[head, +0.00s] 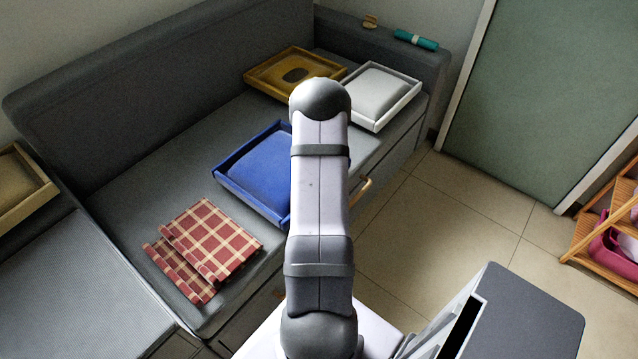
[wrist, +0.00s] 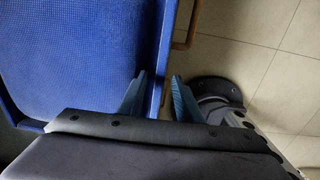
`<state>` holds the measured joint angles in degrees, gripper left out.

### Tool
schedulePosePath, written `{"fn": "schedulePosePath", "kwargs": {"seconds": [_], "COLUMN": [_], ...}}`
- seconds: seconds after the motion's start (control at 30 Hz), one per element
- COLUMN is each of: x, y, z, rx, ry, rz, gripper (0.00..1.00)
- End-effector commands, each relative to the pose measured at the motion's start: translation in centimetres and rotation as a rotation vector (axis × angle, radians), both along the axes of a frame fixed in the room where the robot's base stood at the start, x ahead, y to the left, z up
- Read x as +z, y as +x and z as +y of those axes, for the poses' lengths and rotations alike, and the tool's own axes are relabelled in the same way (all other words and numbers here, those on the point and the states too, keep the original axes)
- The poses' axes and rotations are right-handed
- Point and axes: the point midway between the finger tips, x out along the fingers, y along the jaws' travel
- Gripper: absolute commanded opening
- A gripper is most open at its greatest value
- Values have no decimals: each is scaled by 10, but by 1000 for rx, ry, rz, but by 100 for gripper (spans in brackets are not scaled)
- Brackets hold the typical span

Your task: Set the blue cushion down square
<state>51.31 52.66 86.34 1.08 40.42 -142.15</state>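The blue cushion (head: 264,168) lies inside a shallow blue tray (head: 246,195) on the grey bench seat, partly covered by my arm in the head view. In the wrist view the cushion (wrist: 80,50) fills the upper left and looks flat within the tray's rim (wrist: 165,40). My gripper (wrist: 160,92) is open, with a gap between its fingertips. The right-hand rim of the tray shows between the fingers in that view; I cannot tell whether they touch it. The gripper is hidden behind my arm in the head view.
A folded red checked cloth (head: 205,243) lies left of the tray. A yellow tray (head: 290,72) and a white tray (head: 378,95) sit further back. A teal roll (head: 415,40) lies on the armrest. A drawer handle (head: 360,192) sticks out below the seat.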

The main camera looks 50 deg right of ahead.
Motion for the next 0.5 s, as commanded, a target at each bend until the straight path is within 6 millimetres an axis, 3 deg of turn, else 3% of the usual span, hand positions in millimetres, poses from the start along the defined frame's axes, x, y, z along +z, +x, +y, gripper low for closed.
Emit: {"fn": "schedulePosePath", "kwargs": {"seconds": [0.27,0.5], "x": [1,19], "y": [0,0], "z": [0,-1], "rx": [0,0], "ry": [0,-2], "rz": [0,-2], "gripper": [31,31]}}
